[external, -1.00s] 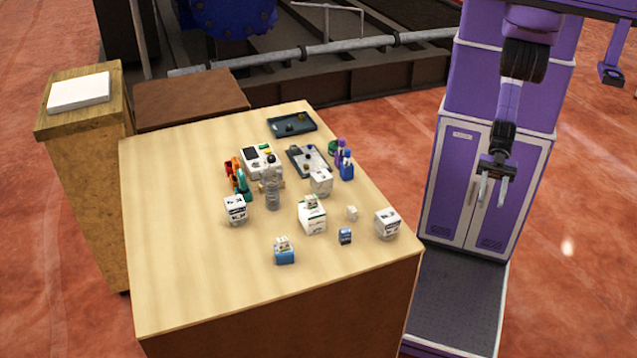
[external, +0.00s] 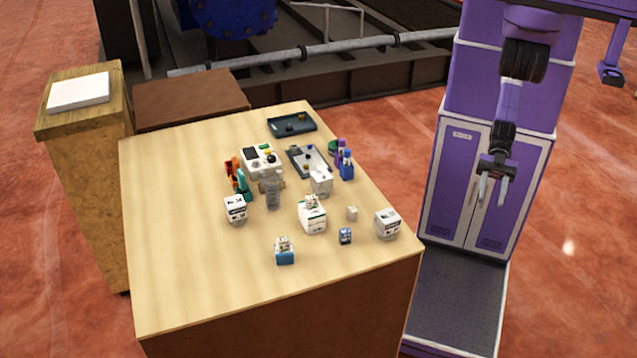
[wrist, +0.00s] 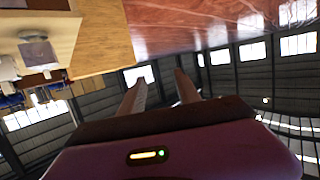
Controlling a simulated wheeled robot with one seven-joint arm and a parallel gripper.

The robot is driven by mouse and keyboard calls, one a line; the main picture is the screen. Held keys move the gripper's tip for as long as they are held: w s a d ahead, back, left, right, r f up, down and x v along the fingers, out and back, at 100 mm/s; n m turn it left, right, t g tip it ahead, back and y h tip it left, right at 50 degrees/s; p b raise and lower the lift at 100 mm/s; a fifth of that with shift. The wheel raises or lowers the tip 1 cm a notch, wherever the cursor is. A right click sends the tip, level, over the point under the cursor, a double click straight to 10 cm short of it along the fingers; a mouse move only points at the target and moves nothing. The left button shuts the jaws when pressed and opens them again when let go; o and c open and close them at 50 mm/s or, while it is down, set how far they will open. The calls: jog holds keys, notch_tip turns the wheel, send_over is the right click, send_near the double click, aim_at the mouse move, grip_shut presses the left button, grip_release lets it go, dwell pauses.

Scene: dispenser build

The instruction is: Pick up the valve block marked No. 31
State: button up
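My gripper (external: 493,190) hangs to the right of the table in the external view, in front of my purple body. Its two fingers are apart with nothing between them; they also show apart in the wrist view (wrist: 160,88). Several small white blocks with dark printing stand on the table: one at the left (external: 235,209), one in the middle (external: 312,219), one near the right edge (external: 387,224) and one on a blue base at the front (external: 284,250). The printing is too small to read, so I cannot tell which block is No. 31.
The wooden table (external: 180,270) also holds a clear bottle (external: 272,190), a white device (external: 261,160), a dark tray (external: 291,124), a grey tray (external: 308,160), blue bottles (external: 346,166) and a small dark blue box (external: 345,236). The table's left and front areas are clear.

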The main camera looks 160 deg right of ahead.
jog(key=o, duration=0.8)
